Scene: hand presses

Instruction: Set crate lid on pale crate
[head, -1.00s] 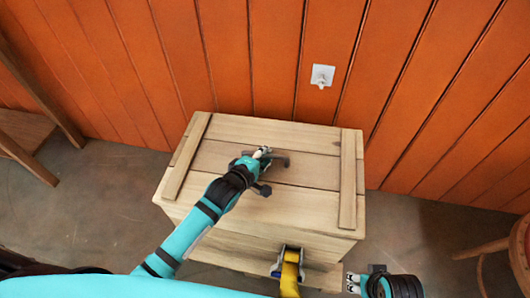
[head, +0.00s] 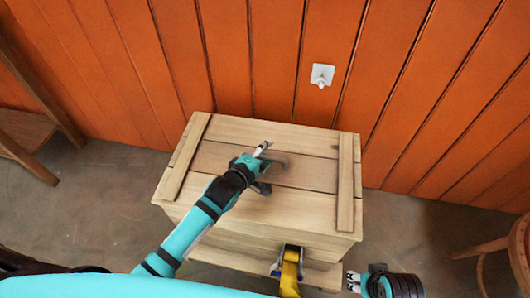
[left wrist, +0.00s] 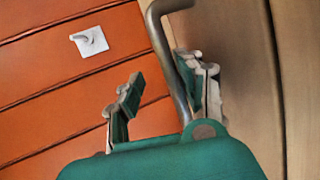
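The crate lid (head: 300,138), light planks with a batten at each end, lies over the pale crate (head: 250,243). The lid hides the crate's opening; I cannot tell whether any gap is left between them. A dark metal handle (head: 279,162) stands at the lid's middle and also shows in the left wrist view (left wrist: 162,40). My left gripper (head: 263,164) is at the handle. In the left wrist view its fingers (left wrist: 165,95) are apart, with the handle between them, nearer the right finger. My right gripper (head: 350,281) is low at the crate's front right, away from the lid; its opening is unclear.
A yellow strap with a metal buckle (head: 290,268) is at the crate's front. An orange plank wall with a white hook (head: 322,75) stands behind. Wooden furniture stands at the left (head: 28,135) and a round wooden stool (head: 490,250) at the right. Floor shows on both sides.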

